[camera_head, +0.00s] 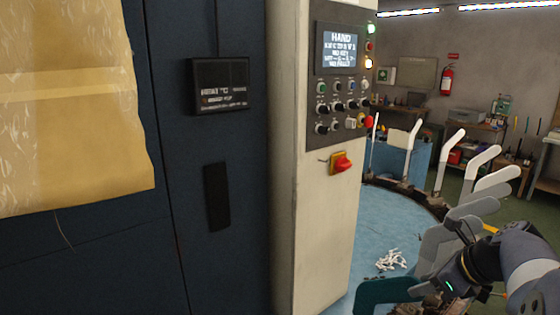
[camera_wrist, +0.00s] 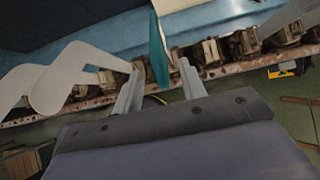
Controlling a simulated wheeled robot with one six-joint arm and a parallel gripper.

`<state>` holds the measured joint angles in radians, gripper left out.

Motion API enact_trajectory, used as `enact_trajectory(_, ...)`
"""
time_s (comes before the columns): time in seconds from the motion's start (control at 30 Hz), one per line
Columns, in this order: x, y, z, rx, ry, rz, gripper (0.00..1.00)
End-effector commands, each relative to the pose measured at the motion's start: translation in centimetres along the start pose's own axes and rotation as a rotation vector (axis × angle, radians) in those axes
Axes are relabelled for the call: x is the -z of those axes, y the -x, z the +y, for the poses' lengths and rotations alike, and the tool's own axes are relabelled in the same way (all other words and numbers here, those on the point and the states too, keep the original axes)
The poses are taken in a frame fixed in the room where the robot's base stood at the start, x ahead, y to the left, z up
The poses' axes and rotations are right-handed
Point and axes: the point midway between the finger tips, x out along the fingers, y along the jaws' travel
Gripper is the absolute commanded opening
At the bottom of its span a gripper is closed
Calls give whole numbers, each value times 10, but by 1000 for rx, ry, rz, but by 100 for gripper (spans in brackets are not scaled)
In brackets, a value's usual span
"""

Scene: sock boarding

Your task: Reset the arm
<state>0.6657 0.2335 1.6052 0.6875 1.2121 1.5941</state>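My gripper (camera_wrist: 160,68) shows in the wrist view with its two grey fingers spread apart. A teal piece with a pale edge (camera_wrist: 158,48) stands beyond the fingertips, in line with the gap between them. Clear space shows on both sides of it, so the fingers do not appear to grip it. In the head view my arm (camera_head: 520,262) reaches in from the lower right, low beside the ring of forms. The fingertips are not clearly visible there. A teal flat piece (camera_head: 385,293) lies near the bottom edge, left of my wrist.
White foot-shaped forms (camera_head: 450,148) stand on a curved rail close to my arm; they also show in the wrist view (camera_wrist: 68,78). A control panel (camera_head: 340,85) with a red-yellow switch (camera_head: 341,162) is on the pale column. Small white pieces (camera_head: 391,260) lie on the blue table (camera_head: 385,225).

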Motion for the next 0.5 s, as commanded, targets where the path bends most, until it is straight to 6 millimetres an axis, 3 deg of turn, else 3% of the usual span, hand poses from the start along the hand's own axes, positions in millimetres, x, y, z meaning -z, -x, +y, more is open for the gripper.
enact_trajectory(0.33, 0, 71, -1, 6, -1, 0, 39)
enact_trajectory(0.5, 0, 32, 1, -7, -1, 0, 39)
